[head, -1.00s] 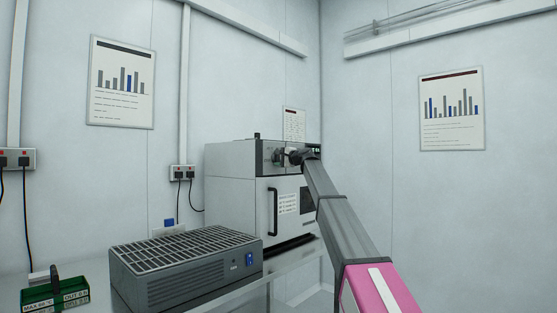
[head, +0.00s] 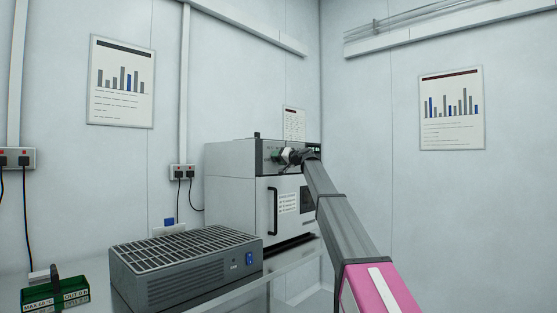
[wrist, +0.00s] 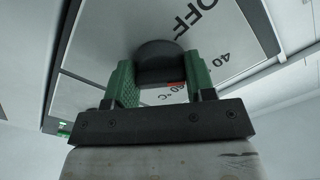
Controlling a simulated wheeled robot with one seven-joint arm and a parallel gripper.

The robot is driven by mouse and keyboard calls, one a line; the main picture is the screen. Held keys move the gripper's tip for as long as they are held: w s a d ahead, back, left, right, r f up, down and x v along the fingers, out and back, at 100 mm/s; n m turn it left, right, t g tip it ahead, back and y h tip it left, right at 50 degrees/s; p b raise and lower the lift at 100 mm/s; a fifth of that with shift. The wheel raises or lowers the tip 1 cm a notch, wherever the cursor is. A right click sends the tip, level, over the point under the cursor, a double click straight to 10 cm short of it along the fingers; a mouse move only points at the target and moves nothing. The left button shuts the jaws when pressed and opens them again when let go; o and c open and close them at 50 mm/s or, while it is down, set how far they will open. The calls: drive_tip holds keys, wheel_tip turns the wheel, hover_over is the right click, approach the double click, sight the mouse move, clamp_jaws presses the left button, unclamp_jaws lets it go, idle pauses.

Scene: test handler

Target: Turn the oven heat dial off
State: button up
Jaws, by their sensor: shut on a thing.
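The oven (head: 232,182) is a pale box with a dark handle, standing at the back of the bench in the head view. In the head view my gripper (head: 285,157) is at the oven's upper front panel. The dial's pointer is not clear.
A grey vented unit (head: 185,265) with a blue switch stands on the bench in front of the oven. A small green device (head: 55,296) with labels is at the lower left. Wall sockets (head: 182,172) with cables are behind. The space right of my arm looks clear.

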drive_tip(key=n, duration=0.5)
drive_tip(key=shift+f+n, duration=0.15)
drive_tip(key=shift+n, duration=0.15)
drive_tip(key=n, duration=0.4)
drive_tip(key=shift+d+n, duration=0.1)
drive_tip(key=shift+n, duration=0.3)
drive_tip(key=o, duration=0.9)
drive_tip(key=v, duration=1)
drive_tip(key=shift+s+d, duration=0.25)
drive_tip(key=shift+d, duration=0.05)
